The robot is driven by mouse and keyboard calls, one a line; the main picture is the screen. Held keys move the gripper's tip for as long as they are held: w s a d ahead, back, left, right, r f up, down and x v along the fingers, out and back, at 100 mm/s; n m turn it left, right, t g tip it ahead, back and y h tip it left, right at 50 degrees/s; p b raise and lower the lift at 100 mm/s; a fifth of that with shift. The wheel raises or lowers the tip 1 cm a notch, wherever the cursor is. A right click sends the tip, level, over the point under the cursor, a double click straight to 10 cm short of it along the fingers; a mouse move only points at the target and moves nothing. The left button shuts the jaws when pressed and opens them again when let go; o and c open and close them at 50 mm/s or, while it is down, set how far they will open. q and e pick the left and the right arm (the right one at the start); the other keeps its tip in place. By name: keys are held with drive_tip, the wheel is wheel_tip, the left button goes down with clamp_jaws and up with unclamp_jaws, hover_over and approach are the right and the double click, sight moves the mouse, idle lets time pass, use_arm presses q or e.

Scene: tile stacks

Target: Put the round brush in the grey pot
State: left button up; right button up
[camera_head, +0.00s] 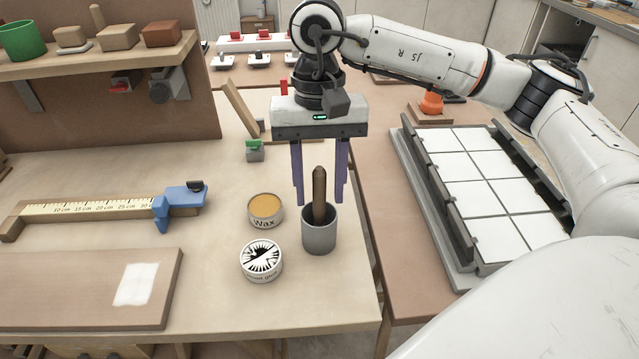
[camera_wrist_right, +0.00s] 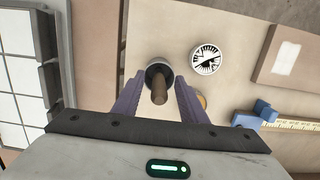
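The grey pot (camera_head: 319,238) stands upright on the wooden table near its right edge. The round brush (camera_head: 319,193) stands in it with its brown handle up, tilted slightly; its lower end is hidden inside the pot. My right gripper (camera_head: 321,201) is above the pot, pointing down, its two purple fingers spread on either side of the handle. In the right wrist view, the handle (camera_wrist_right: 159,88) shows between the fingers with gaps on both sides, and the pot (camera_wrist_right: 153,71) lies just beyond the fingertips. My left gripper is not in view.
A wax tin (camera_head: 265,208) and a black-and-white tin (camera_head: 261,260) stand left of the pot. A blue caliper (camera_head: 180,203) and a wooden board (camera_head: 80,290) lie further left. A rack of white tiles (camera_head: 480,180) is on the right. A small green-topped block (camera_head: 254,150) stands behind.

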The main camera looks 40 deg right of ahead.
idle(0.4)
drive_tip(key=shift+w+d, duration=0.3)
drive_tip(key=shift+w, duration=0.25)
